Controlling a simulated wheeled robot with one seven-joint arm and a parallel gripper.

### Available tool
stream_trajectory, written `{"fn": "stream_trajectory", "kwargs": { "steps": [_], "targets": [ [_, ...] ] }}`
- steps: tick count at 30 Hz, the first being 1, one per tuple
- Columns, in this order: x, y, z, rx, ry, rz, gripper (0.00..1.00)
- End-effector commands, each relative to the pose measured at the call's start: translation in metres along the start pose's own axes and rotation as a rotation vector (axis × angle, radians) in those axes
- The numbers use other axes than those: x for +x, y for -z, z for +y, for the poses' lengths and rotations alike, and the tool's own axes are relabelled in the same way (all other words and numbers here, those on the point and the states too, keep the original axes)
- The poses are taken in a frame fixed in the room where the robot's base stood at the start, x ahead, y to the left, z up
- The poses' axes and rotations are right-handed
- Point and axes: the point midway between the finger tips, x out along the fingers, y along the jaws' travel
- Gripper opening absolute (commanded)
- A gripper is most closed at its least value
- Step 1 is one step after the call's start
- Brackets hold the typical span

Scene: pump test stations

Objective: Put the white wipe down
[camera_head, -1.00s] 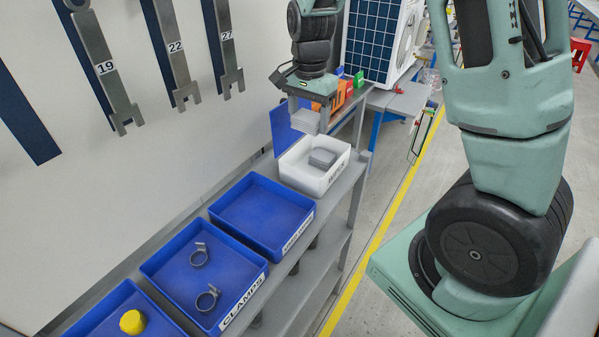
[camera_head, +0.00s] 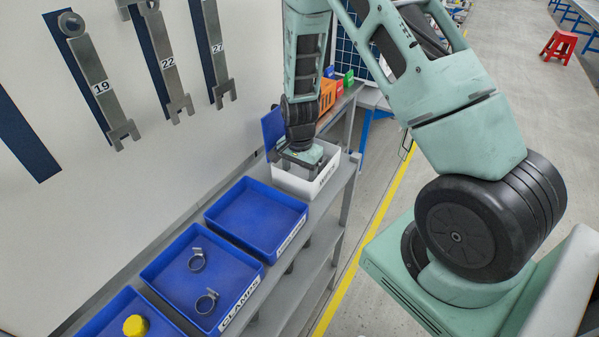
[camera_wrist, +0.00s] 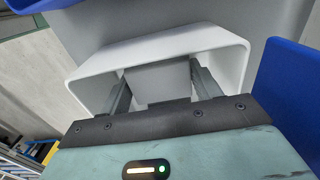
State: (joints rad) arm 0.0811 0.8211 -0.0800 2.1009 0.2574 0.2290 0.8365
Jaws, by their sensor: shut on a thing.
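The white wipe (camera_wrist: 160,78) shows as a pale grey flat square between my two fingers in the wrist view. My gripper (camera_wrist: 162,92) is shut on it. The white bin (camera_head: 318,183) with a label on its front stands on the shelf, and its rim also shows in the wrist view (camera_wrist: 88,62). In the head view my gripper (camera_head: 303,158) points down at the bin's left part, low at the opening. The fingertips and the wipe are hidden there by my wrist. Whether the wipe touches anything below it, I cannot tell.
An empty blue tray (camera_head: 258,215) stands nearer on the shelf, then a blue tray labelled CLAMPS (camera_head: 235,268) with two clamps, then one with a yellow object (camera_head: 136,325). A blue panel (camera_head: 272,127) stands behind the bin. Wrenches hang on the wall at left.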

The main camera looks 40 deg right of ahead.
Motion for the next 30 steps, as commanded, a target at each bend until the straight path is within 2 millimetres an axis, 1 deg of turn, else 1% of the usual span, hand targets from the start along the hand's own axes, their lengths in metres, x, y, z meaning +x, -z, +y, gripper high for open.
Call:
{"fn": "stream_trajectory", "kwargs": {
  "steps": [12,13,14,23,26,30],
  "targets": [
    [0.006,0.000,0.000,0.000,0.001,0.000,0.41],
    [0.006,0.000,0.000,0.000,0.002,0.001,0.68],
    [0.005,0.000,0.000,0.000,0.001,0.001,0.72],
    [0.004,0.000,0.000,0.000,0.001,0.000,0.72],
    [0.000,0.000,-0.001,-0.001,0.002,0.001,0.72],
    [-0.016,0.001,-0.001,-0.001,0.005,0.003,0.72]
  ]
}}
